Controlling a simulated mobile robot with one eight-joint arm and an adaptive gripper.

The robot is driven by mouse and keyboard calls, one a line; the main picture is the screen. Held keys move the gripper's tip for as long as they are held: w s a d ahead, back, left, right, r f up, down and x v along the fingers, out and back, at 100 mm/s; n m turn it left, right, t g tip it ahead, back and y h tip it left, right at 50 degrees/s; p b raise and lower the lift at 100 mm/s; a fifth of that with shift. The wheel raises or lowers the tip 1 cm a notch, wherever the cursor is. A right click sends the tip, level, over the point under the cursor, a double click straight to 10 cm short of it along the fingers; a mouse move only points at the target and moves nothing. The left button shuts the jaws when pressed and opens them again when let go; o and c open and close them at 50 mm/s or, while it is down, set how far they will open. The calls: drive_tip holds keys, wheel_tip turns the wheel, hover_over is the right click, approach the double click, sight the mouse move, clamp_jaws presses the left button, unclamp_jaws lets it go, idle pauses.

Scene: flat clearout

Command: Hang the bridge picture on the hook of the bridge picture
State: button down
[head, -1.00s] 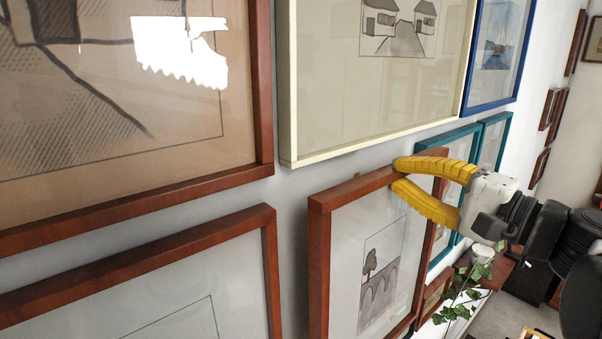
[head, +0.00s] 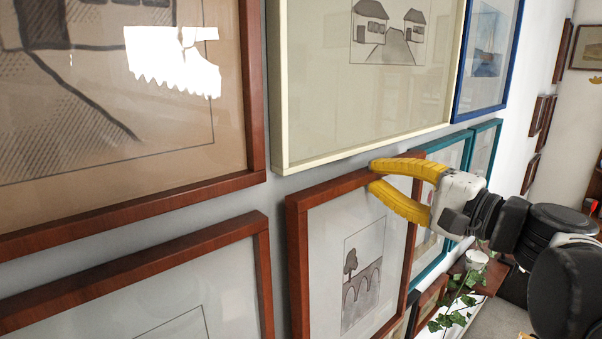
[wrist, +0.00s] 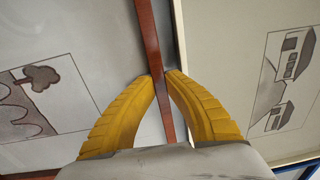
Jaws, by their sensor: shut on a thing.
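The bridge picture (head: 330,240) is a brown-framed drawing of a tree and an arched bridge. It stands upright at the wall, below the cream-framed picture. My gripper (head: 374,176) is shut on the top bar of its frame, with one yellow finger behind and one in front. In the wrist view the gripper (wrist: 161,75) pinches the brown bar (wrist: 150,45), with the bridge drawing (wrist: 30,95) on the left. The hook is not visible; the frame and the wall behind it hide that area. I cannot tell whether the frame touches the wall.
The cream-framed picture (head: 278,100) hangs just above, close to my fingers. Brown-framed pictures (head: 258,130) hang at left. Teal frames (head: 470,138) and a blue-framed picture (head: 515,50) are to the right. A potted plant (head: 455,305) and a small shelf stand low at right.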

idle(0.3)
drive_tip(key=shift+w+a, duration=0.1)
drive_tip(key=shift+w, duration=0.05)
idle(0.8)
drive_tip(key=shift+w+a+t+b, duration=0.3)
drive_tip(key=shift+w+a+b, duration=0.45)
drive_tip(key=shift+w, duration=0.25)
drive_tip(key=shift+f, duration=0.15)
idle(0.7)
drive_tip(key=shift+f+b, duration=0.65)
drive_tip(key=shift+f, duration=0.2)
